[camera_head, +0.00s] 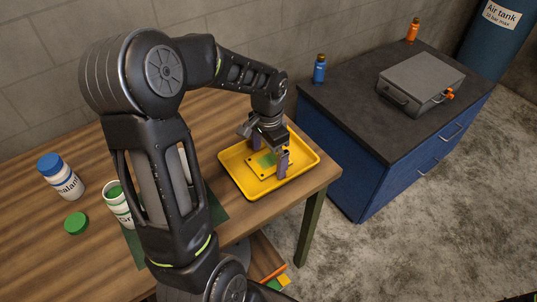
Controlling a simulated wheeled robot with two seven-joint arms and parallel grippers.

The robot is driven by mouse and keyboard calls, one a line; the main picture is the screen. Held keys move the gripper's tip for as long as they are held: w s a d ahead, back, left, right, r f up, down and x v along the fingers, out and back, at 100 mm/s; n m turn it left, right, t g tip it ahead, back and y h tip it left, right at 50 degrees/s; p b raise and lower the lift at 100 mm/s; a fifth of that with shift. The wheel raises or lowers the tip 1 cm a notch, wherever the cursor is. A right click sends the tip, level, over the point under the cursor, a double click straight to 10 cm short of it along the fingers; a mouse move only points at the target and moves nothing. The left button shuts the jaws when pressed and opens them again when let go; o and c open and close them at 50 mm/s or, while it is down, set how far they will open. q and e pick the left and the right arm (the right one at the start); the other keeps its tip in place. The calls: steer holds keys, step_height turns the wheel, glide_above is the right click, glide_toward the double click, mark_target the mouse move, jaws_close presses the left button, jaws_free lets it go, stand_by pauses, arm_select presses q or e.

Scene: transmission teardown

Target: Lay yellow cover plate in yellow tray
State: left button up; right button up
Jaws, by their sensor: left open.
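The yellow tray (305,163) sits on the wooden table near its right end. The yellow cover plate (258,173) lies flat inside the tray, with a green patch in its middle. My left gripper (268,160) is open just above the plate, one finger at each side of it. Part of the plate is hidden by the fingers and wrist. I cannot tell whether the fingers touch the plate. My right gripper is not in view.
On the wooden table (30,225) stand a blue-lidded jar (62,180) and an open white jar (118,203) beside a green lid (75,223). A blue cabinet (350,155) to the right carries a grey box (420,83), a blue bottle (319,70) and an orange bottle (412,31).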

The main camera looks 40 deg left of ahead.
mark_target(268, 161)
arm_select(q)
steer(key=shift+r, duration=0.15)
steer(key=shift+r, duration=0.2)
step_height(268, 161, up, 12)
steer(key=shift+f, duration=0.15)
stand_by(0.9)
